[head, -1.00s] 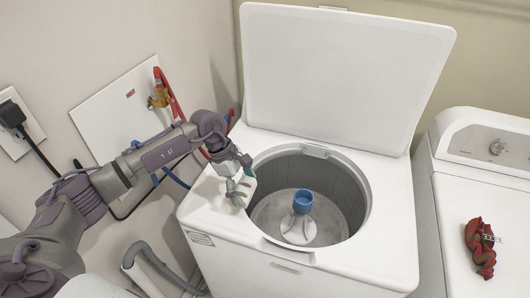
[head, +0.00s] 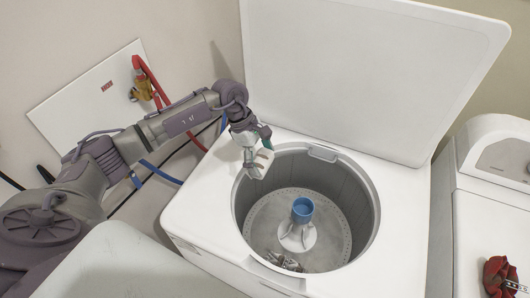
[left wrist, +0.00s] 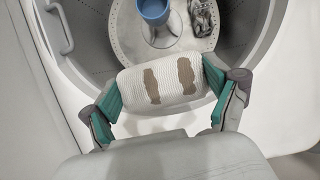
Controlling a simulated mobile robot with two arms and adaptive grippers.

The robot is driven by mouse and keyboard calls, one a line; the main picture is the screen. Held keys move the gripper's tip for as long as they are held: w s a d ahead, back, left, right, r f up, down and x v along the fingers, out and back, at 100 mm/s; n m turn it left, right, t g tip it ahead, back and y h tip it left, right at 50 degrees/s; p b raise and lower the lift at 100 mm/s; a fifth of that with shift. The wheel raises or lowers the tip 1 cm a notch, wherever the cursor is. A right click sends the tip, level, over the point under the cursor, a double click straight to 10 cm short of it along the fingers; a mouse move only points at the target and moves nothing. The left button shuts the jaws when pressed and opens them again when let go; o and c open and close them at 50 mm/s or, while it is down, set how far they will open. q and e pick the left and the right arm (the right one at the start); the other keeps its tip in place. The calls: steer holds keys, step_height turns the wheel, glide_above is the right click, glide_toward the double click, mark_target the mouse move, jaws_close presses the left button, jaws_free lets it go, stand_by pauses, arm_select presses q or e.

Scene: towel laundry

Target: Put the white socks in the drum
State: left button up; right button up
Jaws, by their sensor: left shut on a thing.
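My left gripper (head: 257,158) is at the left rim of the open washer drum (head: 363,205). It is shut on a rolled white sock (left wrist: 155,82) with two brown patches, held between the green-padded fingers in the left wrist view. In the head view the sock shows only as a small pale shape at the fingertips. A crumpled grey-and-white cloth piece (head: 287,262) lies on the drum floor near the front; it also shows in the left wrist view (left wrist: 202,17). I cannot tell if it is a sock. My right gripper is out of view.
A blue-topped agitator (head: 302,212) stands in the drum's middle. The washer lid (head: 370,75) stands open behind. A second white machine (head: 490,215) with a red bundle (head: 500,275) on it is at right. Hoses and a wall valve (head: 143,88) are at left.

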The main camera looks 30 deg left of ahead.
arm_select(q)
steer(key=shift+s+f+b, duration=0.25)
steer(key=shift+f+b, duration=0.05)
steer(key=shift+f, duration=0.25)
steer(key=shift+s+f+b, duration=0.25)
steer(key=shift+f, duration=0.25)
step_height(320, 180, down, 4)
steer(key=shift+w+r+b, duration=0.15)
steer(key=shift+r+b, duration=0.1)
steer(key=shift+b, duration=0.6)
step_height(320, 180, down, 7)
steer(key=b, duration=0.7)
steer(key=shift+w+f, duration=0.15)
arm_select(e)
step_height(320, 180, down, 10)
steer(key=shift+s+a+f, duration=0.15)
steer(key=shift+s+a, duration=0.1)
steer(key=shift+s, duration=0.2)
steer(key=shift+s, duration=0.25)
arm_select(q)
steer(key=o, duration=0.9)
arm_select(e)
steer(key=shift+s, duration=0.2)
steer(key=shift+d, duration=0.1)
